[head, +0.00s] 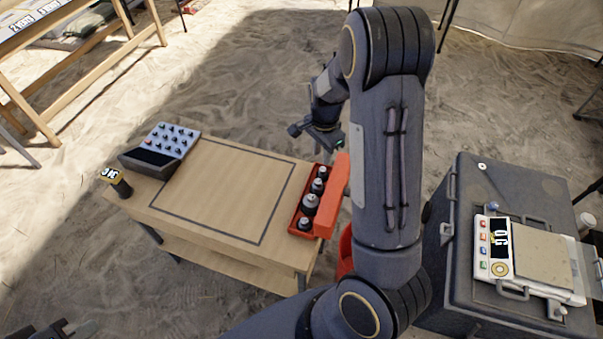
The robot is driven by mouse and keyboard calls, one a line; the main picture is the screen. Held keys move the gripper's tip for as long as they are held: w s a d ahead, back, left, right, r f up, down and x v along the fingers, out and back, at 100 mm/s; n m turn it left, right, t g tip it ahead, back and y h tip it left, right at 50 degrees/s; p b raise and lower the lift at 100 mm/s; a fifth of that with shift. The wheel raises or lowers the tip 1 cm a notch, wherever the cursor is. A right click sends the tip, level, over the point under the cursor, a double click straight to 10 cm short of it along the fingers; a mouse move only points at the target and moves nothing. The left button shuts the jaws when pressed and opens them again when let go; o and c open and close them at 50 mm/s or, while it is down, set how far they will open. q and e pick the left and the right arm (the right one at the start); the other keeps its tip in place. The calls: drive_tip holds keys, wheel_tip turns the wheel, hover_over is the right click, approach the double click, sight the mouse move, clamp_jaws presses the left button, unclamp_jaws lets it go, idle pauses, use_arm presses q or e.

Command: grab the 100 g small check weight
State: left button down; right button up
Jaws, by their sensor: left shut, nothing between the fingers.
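An open red case (330,213) at the right end of the wooden table holds several dark check weights with pale knobs. The weights differ in size: a large one (310,206), a small one at the near end (304,224), and smaller ones toward the far end (317,186). No mass labels are readable, so I cannot tell which is 100 g. My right gripper (318,138) hangs beyond the case's far end, its fingers apart and nothing seen between them. My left gripper (52,332) is only partly in view at the bottom left corner, shut and empty.
The wooden table (225,190) has a clear outlined area in the middle. A grey button console (163,147) and a dark cylinder marked 3 (118,183) stand at its left end. A scale (540,258) reading 0G sits on a grey case (465,200) at right.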

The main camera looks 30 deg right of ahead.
sight(322, 169)
drive_tip(key=f, duration=0.8)
drive_tip(key=shift+d+b, duration=0.35)
drive_tip(key=shift+b, duration=0.05)
drive_tip(key=shift+r, duration=0.1)
drive_tip(key=shift+c, duration=0.2)
clamp_jaws()
